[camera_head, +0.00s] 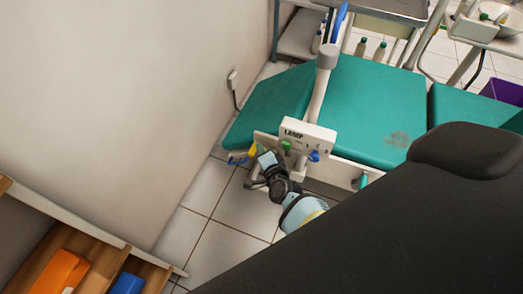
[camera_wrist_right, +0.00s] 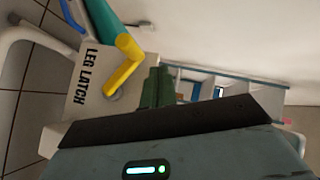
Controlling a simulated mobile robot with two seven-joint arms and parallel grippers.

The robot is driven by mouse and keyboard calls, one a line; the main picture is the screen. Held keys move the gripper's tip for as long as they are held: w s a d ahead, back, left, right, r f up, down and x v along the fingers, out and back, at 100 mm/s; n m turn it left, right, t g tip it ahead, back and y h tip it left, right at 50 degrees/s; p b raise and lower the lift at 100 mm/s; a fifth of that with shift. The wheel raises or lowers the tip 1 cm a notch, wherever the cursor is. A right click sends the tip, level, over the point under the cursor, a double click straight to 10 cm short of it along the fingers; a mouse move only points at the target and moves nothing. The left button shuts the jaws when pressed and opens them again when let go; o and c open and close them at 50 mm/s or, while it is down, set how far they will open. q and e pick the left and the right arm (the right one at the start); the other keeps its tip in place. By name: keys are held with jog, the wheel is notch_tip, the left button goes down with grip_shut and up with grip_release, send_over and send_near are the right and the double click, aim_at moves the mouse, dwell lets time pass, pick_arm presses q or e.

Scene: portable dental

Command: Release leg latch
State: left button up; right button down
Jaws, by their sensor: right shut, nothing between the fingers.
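The leg latch plate (camera_wrist_right: 88,82) is white with "LEG LATCH" in dark letters in the right wrist view. A small gap shows between fingers and lever, though depth is hard to judge. In the head view my right gripper (camera_head: 265,160) is by the chair's foot end, near the yellow lever part (camera_head: 252,150). My left gripper is out of view.
The dental chair (camera_head: 370,105) has teal cushions. A white lamp panel (camera_head: 308,137) with coloured knobs stands close above my right wrist. A wall (camera_head: 120,100) bounds the left. A wooden shelf (camera_head: 100,262) with orange and blue bins is at lower left. Tiled floor (camera_head: 215,215) is clear between.

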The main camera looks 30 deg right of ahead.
pick_arm(q)
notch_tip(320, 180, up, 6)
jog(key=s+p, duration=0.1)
jog(key=p, duration=0.6)
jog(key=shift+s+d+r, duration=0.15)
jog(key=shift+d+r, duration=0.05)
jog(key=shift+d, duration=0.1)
pick_arm(e)
jog(key=s+a+r, duration=0.2)
jog(key=s+r, duration=0.4)
jog(key=s, duration=0.2)
jog(key=shift+s+a, duration=0.15)
jog(key=shift+a, duration=0.1)
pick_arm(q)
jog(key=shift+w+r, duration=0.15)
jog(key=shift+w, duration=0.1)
